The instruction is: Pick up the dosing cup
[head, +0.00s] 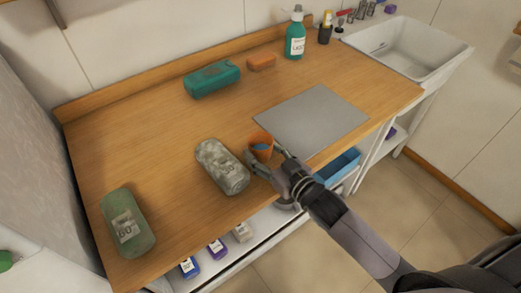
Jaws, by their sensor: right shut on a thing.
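The dosing cup (261,152) is a small orange cup with something blue inside. It is near the front edge of the wooden worktop, between a grey mottled bottle and a grey mat. My right gripper (262,165) reaches in from the lower right and is shut on the cup. The cup looks upright. I cannot tell whether it touches the worktop. The far fingertips are partly hidden by the cup. My left gripper does not show.
The flat grey mat (312,120) is to the right. A teal case (212,79), orange bar (262,62) and green pump bottle (295,35) are at the back.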

